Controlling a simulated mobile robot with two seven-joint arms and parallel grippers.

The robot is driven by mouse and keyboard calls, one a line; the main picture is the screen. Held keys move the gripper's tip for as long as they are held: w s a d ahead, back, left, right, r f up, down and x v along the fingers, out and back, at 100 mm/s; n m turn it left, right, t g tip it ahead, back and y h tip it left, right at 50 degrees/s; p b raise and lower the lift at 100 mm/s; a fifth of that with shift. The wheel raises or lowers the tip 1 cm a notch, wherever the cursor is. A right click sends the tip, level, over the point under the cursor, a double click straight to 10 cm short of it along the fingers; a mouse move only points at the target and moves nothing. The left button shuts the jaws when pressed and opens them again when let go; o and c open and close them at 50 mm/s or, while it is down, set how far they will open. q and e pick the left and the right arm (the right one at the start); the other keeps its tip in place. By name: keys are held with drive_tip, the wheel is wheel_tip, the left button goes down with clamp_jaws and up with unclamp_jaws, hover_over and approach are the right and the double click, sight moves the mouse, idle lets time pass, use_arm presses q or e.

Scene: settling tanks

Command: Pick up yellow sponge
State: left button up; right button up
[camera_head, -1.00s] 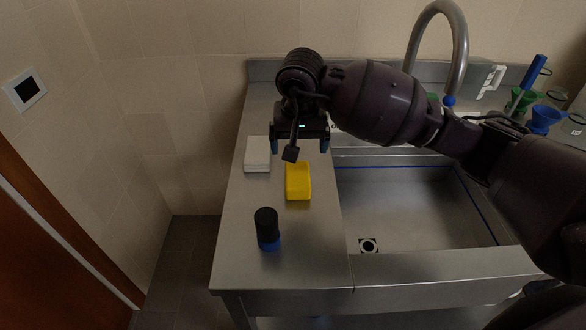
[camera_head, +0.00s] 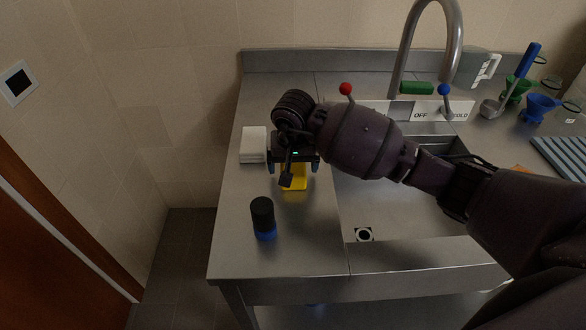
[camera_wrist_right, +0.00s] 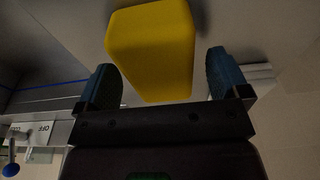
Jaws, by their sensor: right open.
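The yellow sponge (camera_head: 294,182) lies on the steel counter left of the sink, partly hidden under my right gripper in the head view. My right gripper (camera_head: 293,168) is open and empty, pointing down over the sponge. In the right wrist view the sponge (camera_wrist_right: 155,50) shows as a yellow block ahead of the gap between the two blue fingertips (camera_wrist_right: 165,82), with a finger on either side of its near end. I cannot tell whether either finger touches it. My left gripper is not in view.
A white block (camera_head: 253,144) lies on the counter (camera_head: 232,245) just left of the gripper. A black and blue bottle (camera_head: 263,218) stands nearer the front. The sink basin (camera_head: 400,220) opens to the right, with a tall faucet (camera_head: 458,40) behind.

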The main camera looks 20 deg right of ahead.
drive_tip(key=c, duration=1)
drive_tip(key=shift+r, duration=0.15)
wheel_tip(320, 180, up, 20)
